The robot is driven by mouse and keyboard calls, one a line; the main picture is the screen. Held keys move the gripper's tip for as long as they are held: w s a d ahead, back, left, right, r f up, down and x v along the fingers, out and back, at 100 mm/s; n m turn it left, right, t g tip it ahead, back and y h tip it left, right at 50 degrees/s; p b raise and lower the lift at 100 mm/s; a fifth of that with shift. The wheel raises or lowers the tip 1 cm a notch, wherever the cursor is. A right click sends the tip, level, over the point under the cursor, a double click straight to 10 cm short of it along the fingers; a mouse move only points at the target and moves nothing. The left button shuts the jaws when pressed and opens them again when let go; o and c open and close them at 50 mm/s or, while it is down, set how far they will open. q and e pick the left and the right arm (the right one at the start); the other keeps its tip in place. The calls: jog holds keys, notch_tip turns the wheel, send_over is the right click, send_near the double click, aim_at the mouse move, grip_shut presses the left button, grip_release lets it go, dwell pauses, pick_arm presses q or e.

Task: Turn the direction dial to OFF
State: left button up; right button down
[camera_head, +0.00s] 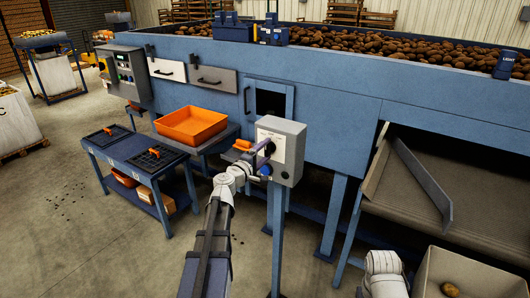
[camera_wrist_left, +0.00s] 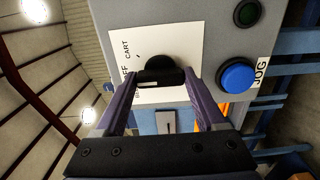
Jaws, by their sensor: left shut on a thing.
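The direction dial (camera_wrist_left: 160,70) is a black knob on a white label plate (camera_wrist_left: 128,62) in the left wrist view. The plate reads CART and, partly covered, what looks like OFF. A pale mark shows on the knob's lower left; which label it points at I cannot tell. My left gripper (camera_wrist_left: 165,88) is shut on the dial, one purple finger on each side. In the head view the left gripper (camera_head: 268,149) reaches the front of the grey control box (camera_head: 291,141), hiding the dial there. My right gripper is not in view.
A blue JOG button (camera_wrist_left: 237,76) and a dark green button (camera_wrist_left: 246,13) sit beside the plate. An orange tray (camera_head: 192,125) stands left of the box. A blue table (camera_head: 140,165) is further left. A sloping chute (camera_head: 420,185) is on the right.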

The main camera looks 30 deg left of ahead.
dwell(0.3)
pick_arm(q)
jog(key=o, duration=1.3)
jog(key=shift+s, duration=0.1)
jog(key=s, duration=0.7)
jog(key=shift+s+a, duration=0.35)
jog(key=shift+d, duration=0.1)
